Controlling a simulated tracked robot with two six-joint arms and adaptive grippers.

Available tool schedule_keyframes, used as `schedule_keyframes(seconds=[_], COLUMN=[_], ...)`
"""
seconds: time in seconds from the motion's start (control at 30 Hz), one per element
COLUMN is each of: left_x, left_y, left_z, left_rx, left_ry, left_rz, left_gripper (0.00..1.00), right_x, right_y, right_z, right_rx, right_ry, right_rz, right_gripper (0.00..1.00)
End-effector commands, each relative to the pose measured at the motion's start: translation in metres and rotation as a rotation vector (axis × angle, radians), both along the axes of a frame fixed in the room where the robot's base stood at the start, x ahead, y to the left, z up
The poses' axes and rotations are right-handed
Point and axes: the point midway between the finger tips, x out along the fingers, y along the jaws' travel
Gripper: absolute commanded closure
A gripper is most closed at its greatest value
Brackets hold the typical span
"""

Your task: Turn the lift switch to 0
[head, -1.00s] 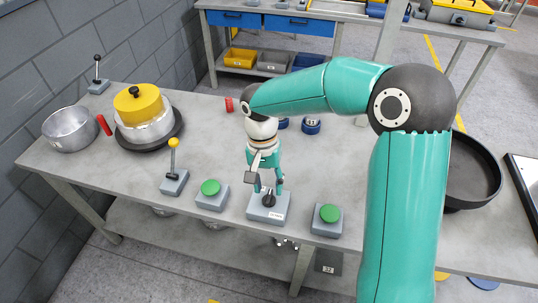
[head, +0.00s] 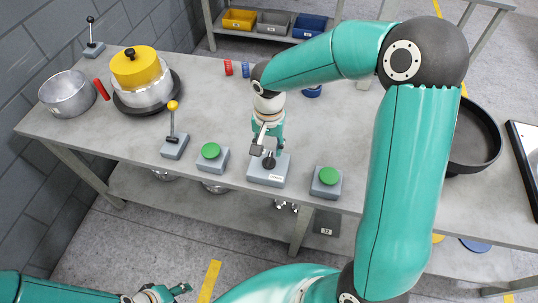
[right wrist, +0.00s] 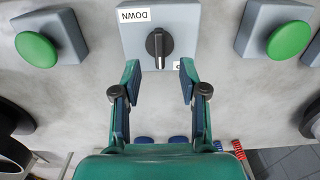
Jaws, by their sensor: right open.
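The lift switch (head: 264,177) is a grey box with a black knob, at the front middle of the table in the head view. In the right wrist view the black knob (right wrist: 159,46) points along the picture's vertical, and a label reading DOWN, upside down, shows beside it. A second small label is mostly hidden by a finger. My right gripper (right wrist: 160,72) is open and empty, its fingertips on either side just short of the knob. It also shows above the switch in the head view (head: 268,148). My left gripper (head: 162,294) is low at the bottom, away from the table.
Green push buttons stand on grey boxes left (head: 211,152) and right (head: 328,177) of the switch. A yellow-knobbed lever (head: 173,125) is further left. A pot with a yellow lid (head: 137,68), a metal bowl (head: 68,94) and a black pan (head: 474,137) also stand on the table.

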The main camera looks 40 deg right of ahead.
Motion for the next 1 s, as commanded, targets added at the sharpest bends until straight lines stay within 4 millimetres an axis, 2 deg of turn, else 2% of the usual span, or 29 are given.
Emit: schedule_keyframes(seconds=[0.1,0.3,0.47,0.73,1.0], left_x=[0.0,0.0,0.0,0.0,0.0], left_y=[0.0,0.0,0.0,0.0,0.0], left_z=[0.003,0.004,0.005,0.005,0.005], left_rx=[0.0,0.0,0.0,0.0,0.0], left_ry=[0.0,0.0,0.0,0.0,0.0], left_rz=[0.0,0.0,0.0,0.0,0.0], left_gripper=[0.51,0.51,0.51,0.51,0.51], right_x=[-0.001,-0.001,0.0,0.0,0.0], right_y=[0.0,0.0,0.0,0.0,0.0], right_z=[-0.022,-0.046,-0.053,-0.054,-0.054], right_rx=[0.0,0.0,0.0,0.0,0.0], right_ry=[0.006,0.004,0.0,0.0,0.0], right_rz=[0.0,-0.001,-0.002,-0.002,-0.002], right_gripper=[0.57,0.57,0.57,0.57,1.0])
